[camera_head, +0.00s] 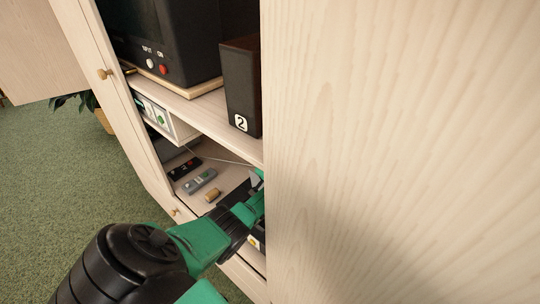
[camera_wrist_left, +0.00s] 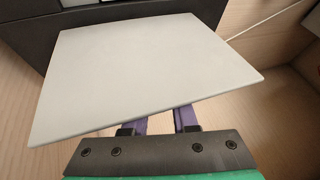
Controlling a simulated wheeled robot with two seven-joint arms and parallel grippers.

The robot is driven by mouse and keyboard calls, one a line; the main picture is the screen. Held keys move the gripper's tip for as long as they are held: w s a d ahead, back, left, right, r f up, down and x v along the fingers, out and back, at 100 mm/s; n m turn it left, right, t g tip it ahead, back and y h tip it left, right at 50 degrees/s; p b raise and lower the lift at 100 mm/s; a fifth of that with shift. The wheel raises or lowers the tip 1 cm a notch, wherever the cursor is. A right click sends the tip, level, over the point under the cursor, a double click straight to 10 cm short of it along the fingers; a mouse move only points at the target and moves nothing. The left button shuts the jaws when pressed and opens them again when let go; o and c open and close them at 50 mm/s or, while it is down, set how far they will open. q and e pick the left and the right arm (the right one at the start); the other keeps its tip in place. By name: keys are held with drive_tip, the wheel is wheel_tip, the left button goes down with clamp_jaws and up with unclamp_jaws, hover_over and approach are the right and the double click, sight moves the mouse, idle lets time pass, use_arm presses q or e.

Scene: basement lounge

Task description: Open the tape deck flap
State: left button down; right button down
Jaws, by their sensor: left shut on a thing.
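A flat pale grey panel (camera_wrist_left: 150,75), apparently the tape deck flap, fills the middle of the left wrist view. It juts out tilted in front of a dark unit (camera_wrist_left: 30,32), apparently the tape deck. My left gripper (camera_wrist_left: 163,118) is shut on it as far as I can tell; its purple fingers run behind the panel, which hides the contact. In the head view my left gripper (camera_head: 257,187) reaches into the cabinet's lower shelf, and the cabinet side partly hides it. The dark deck (camera_head: 236,193) shows only in part there. My right gripper is not in view.
A large wooden panel (camera_head: 400,130) closes off the right. On the lower shelf lie a dark remote (camera_head: 185,168), a grey remote (camera_head: 201,181) and a small wooden cylinder (camera_head: 213,195). A speaker (camera_head: 241,85) and a television (camera_head: 175,40) stand above.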

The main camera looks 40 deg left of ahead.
use_arm(q)
drive_tip(key=shift+s+d+f, duration=0.25)
drive_tip(key=shift+f, duration=0.2)
drive_tip(key=c, duration=0.9)
unclamp_jaws()
drive_tip(key=shift+o, duration=0.9)
drive_tip(key=shift+w, duration=0.1)
drive_tip(key=shift+w+r, duration=0.1)
drive_tip(key=shift+a+r, duration=0.1)
drive_tip(key=shift+r, duration=0.15)
drive_tip(key=p+v, duration=0.4)
drive_tip(key=v, duration=1)
drive_tip(key=shift+p, duration=0.45)
